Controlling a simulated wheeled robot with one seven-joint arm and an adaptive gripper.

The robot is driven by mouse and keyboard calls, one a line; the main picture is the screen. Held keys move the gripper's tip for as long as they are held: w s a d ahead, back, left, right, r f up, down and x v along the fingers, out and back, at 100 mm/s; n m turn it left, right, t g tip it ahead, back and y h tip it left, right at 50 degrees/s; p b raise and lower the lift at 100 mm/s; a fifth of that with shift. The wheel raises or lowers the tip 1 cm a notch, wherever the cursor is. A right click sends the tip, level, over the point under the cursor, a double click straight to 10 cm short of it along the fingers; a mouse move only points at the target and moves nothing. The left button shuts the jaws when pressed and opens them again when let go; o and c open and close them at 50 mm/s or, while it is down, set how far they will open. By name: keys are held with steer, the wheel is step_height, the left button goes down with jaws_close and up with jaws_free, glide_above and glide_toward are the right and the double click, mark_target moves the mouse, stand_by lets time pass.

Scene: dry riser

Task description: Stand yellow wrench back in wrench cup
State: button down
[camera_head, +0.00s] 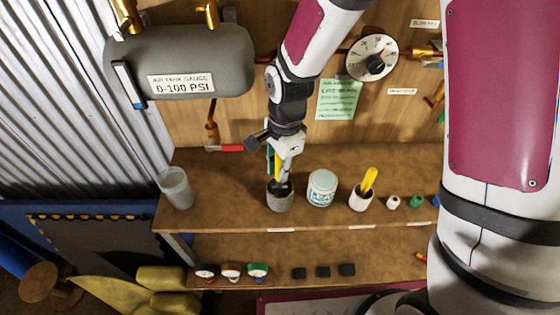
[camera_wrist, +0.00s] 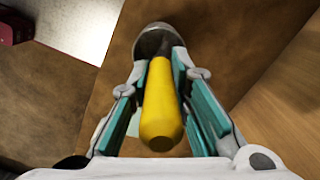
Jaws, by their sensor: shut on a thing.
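The yellow wrench (camera_wrist: 161,112) is between the teal pads of my gripper (camera_head: 280,170), which is shut on it. In the wrist view its rounded yellow handle end faces the camera and its far, dark end reaches toward a round grey cup rim (camera_wrist: 153,30). In the head view the grey cup (camera_head: 280,203) stands on the upper shelf directly below my gripper. The wrench is roughly upright and its dark lower end shows at the cup's mouth. I cannot tell how deep it sits or whether it touches the bottom.
A labelled white jar (camera_head: 321,188) stands close right of the cup, then a white cup (camera_head: 360,198) holding a yellow-handled thing (camera_head: 369,179). A clear glass (camera_head: 177,188) stands at the shelf's left end. A dial (camera_head: 372,55) and grey tank (camera_head: 185,60) are on the wall behind.

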steer(key=shift+f+b, duration=0.5)
steer(key=shift+f, duration=1.2)
steer(key=c, duration=1.4)
jaws_free()
steer(key=r, duration=1.2)
steer(key=shift+w+d, duration=0.15)
steer(key=shift+d, duration=0.25)
